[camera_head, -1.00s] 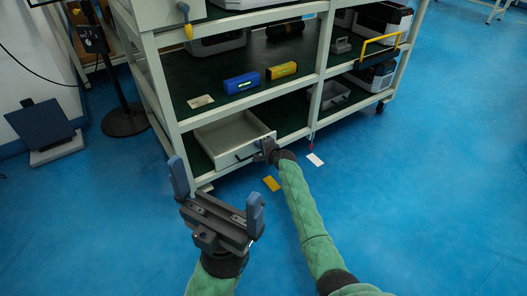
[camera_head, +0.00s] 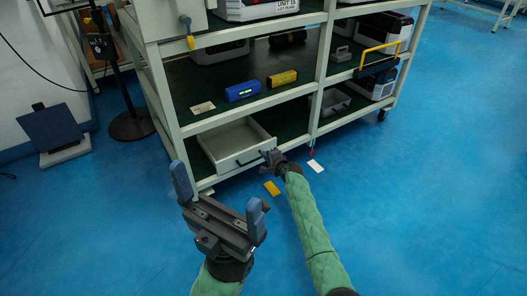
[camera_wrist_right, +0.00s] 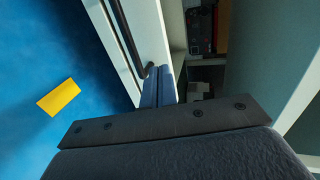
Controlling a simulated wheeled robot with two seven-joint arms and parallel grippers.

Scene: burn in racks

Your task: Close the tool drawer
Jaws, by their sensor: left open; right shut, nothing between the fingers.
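The tool drawer (camera_head: 233,146) is a light grey open box on the bottom level of the rack, pulled out toward me, with a dark bar handle on its front. It looks empty. My right gripper (camera_head: 270,158) is shut and empty at the right end of the drawer front. In the right wrist view its closed blue fingertips (camera_wrist_right: 158,84) are beside the end of the black handle (camera_wrist_right: 128,38), close to the pale drawer front (camera_wrist_right: 152,30); I cannot tell if they touch. My left gripper (camera_head: 218,198) is open and empty, in front of the rack, left of my right arm.
The rack's middle shelf holds a blue device (camera_head: 242,91) and a yellow device (camera_head: 282,78). A yellow card (camera_head: 272,188) and a white card (camera_head: 316,165) lie on the blue floor. A grey bin (camera_head: 334,101) stands right of the drawer. Floor at right is clear.

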